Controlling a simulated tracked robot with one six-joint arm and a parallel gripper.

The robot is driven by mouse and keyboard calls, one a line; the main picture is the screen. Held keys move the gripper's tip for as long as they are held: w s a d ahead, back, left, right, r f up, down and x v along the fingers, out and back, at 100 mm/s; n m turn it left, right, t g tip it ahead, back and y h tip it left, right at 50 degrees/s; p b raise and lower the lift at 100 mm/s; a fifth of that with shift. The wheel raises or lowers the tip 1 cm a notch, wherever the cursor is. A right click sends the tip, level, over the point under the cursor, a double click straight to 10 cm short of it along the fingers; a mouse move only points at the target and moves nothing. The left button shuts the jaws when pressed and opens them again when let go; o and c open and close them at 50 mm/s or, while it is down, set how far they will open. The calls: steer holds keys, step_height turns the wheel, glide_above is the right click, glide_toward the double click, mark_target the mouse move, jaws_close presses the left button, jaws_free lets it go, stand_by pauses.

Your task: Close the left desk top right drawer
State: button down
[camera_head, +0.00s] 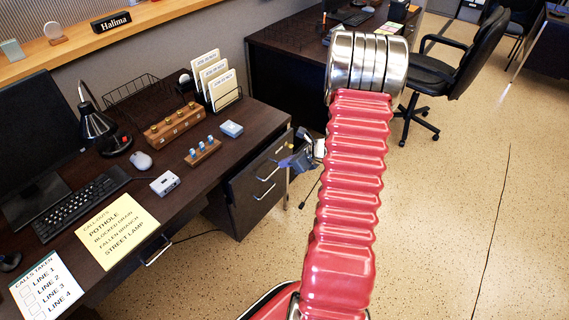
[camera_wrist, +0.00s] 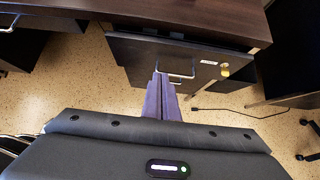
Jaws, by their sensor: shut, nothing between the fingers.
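The top right drawer (camera_head: 255,167) of the left desk is a dark front with a metal handle, in the pedestal under the desk's right end. In the wrist view its front (camera_wrist: 138,52) faces me, with the silver handle (camera_wrist: 182,75) and a brass lock at right. A dark gap shows above the front; how far it stands out is hard to tell. My gripper (camera_head: 284,163) is just right of the drawer front. In the wrist view my blue-purple fingers (camera_wrist: 161,80) are shut and empty, pointing at the front beside the handle's left end. Contact cannot be told.
The desk top (camera_head: 215,165) overhangs the drawers and carries a keyboard, lamp, mouse and wooden holders. A lower drawer handle (camera_head: 265,190) sits below. Another handle (camera_head: 158,252) shows under the desk's front edge. A black chair (camera_head: 440,75) stands behind; the floor at right is clear.

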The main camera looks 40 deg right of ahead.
steer(key=c, duration=2.3)
jaws_free()
steer(key=shift+w+a+r, duration=0.1)
steer(key=shift+a+r, duration=0.05)
steer(key=shift+r, duration=0.05)
steer(key=shift+o, duration=0.7)
steer(key=w+a+r+n+g+y, duration=0.1)
steer(key=w+a+r+n, duration=0.1)
steer(key=a+r+n, duration=0.5)
steer(key=a+r, duration=0.3)
steer(key=a, duration=0.2)
steer(key=shift+w+r+n+y, duration=0.15)
steer(key=shift+n+y, duration=0.25)
steer(key=s+a+r+n+g, duration=0.2)
steer(key=s+a+r+n, duration=0.3)
steer(key=a+r+n, duration=0.4)
steer(key=s+a+r+n+g, duration=0.1)
steer(key=s+a+r+n, duration=0.5)
steer(key=a, duration=0.5)
steer(key=s+a+r+n+h, duration=0.1)
steer(key=s+r+n, duration=0.1)
steer(key=s+n, duration=0.3)
steer(key=s+a+r+n+h, duration=0.1)
steer(key=s+a+n+h, duration=0.1)
steer(key=s+n, duration=0.3)
steer(key=shift+s+r+n+t+h, duration=0.3)
steer(key=shift+r+n+t, duration=0.1)
steer(key=shift+n, duration=0.1)
